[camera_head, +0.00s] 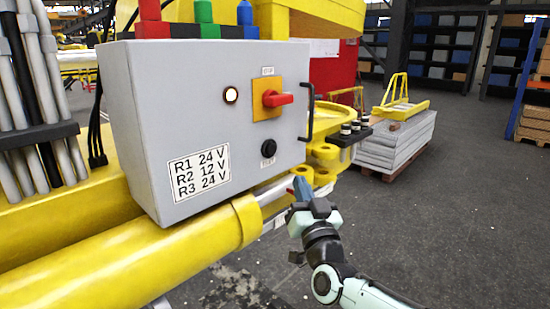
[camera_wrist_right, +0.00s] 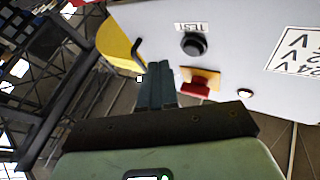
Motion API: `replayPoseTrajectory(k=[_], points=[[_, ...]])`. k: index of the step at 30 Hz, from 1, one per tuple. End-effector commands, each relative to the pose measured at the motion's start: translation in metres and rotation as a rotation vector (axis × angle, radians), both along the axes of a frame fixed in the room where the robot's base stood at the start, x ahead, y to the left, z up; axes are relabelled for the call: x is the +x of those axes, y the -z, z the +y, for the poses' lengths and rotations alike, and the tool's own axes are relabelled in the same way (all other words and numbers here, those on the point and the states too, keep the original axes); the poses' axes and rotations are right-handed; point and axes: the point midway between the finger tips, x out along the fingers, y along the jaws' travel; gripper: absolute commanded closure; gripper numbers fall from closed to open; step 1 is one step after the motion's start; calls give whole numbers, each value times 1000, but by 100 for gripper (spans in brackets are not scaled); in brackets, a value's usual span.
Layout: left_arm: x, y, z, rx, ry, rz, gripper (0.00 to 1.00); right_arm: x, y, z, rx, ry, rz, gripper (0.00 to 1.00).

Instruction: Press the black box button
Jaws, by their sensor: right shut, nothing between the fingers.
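The black button (camera_head: 269,147) is on the front of a grey control box (camera_head: 150,100), above a small label and below a red switch (camera_head: 277,99) on a yellow plate. In the right wrist view, the black button (camera_wrist_right: 194,44) sits under a TEST label, beside the red switch (camera_wrist_right: 200,84). My right gripper (camera_head: 301,186) is below and to the right of the button in the head view, apart from it. Its fingers (camera_wrist_right: 157,80) are together and empty in the wrist view. My left gripper does not show.
A black handle (camera_head: 309,112) stands out from the box's right edge. A lit round lamp (camera_head: 231,95) and a voltage label (camera_head: 200,172) are on the front. A thick yellow cylinder (camera_head: 130,262) runs below the box. Open floor (camera_head: 440,220) lies to the right.

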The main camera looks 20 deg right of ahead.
Motion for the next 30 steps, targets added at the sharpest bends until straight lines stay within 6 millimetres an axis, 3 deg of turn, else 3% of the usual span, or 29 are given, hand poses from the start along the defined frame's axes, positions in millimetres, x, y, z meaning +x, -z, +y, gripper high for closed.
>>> replayPoseTrajectory(k=[3, 9, 22, 30], points=[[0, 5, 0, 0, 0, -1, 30, -18, -31, -8, -2, 22, -78, 100], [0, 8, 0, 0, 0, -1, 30, -32, -54, -13, -2, 38, -132, 100], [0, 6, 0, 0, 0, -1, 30, -31, -56, -13, -3, 40, -136, 100], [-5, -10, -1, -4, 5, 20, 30, -5, -59, -2, -2, 38, -134, 100]])
